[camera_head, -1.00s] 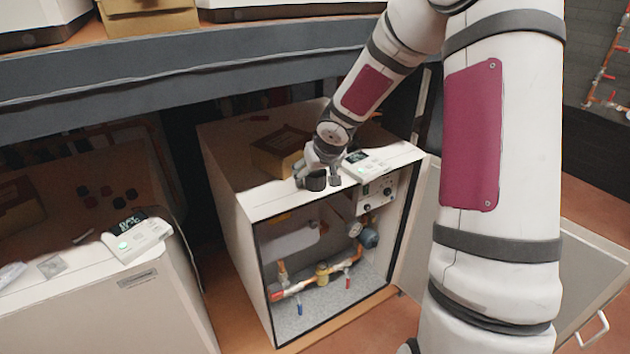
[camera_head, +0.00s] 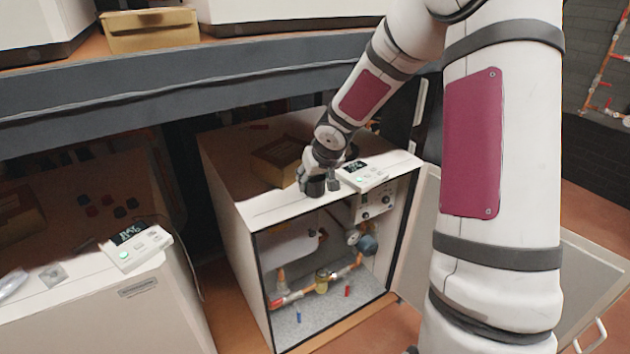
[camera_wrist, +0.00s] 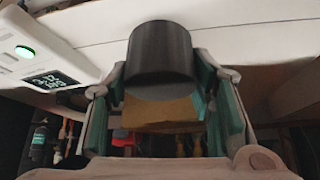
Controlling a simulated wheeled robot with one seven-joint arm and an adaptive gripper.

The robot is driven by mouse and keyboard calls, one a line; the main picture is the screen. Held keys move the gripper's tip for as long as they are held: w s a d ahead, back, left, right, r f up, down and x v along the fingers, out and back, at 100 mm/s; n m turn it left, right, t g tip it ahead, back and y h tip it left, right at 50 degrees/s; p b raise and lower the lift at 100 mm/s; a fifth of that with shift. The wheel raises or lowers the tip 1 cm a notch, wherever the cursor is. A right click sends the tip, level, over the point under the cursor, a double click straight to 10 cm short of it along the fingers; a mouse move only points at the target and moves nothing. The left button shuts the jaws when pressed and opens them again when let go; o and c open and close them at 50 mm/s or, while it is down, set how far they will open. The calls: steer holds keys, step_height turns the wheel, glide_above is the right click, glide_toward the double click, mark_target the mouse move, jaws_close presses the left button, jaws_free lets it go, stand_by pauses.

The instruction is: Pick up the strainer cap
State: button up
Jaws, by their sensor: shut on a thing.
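The strainer cap, a dark grey cylinder (camera_wrist: 160,55), is between the two fingers of my gripper (camera_wrist: 160,95) in the wrist view. The teal finger pads press on its sides, and the gripper is shut on it. In the head view my gripper (camera_head: 318,184) is over the front top edge of the open white cabinet (camera_head: 275,212), left of a small control panel. The dark cap (camera_head: 315,186) shows at its fingertips. I cannot tell whether the cap touches the cabinet top.
The white control panel (camera_head: 362,175) with a green light lies close to the right of my gripper. A cardboard box (camera_head: 278,160) sits behind it on the cabinet. Pipes and a brass valve (camera_head: 322,281) are inside the open cabinet. A shelf edge (camera_head: 200,85) crosses above.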

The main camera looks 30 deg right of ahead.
step_height(320, 180, up, 2)
steer(key=shift+r+p, duration=0.15)
steer(key=shift+p, duration=0.45)
steer(key=s+a+r+p, duration=0.1)
steer(key=s+a, duration=0.2)
steer(key=s, duration=1.2)
steer(key=w+a+r, duration=0.2)
steer(key=a, duration=0.3)
steer(key=shift+a, duration=0.35)
steer(key=shift+w+a+r, duration=0.1)
steer(key=shift+r, duration=0.05)
steer(key=shift+a+r, duration=0.15)
steer(key=shift+a, duration=0.1)
steer(key=shift+w+a, duration=0.1)
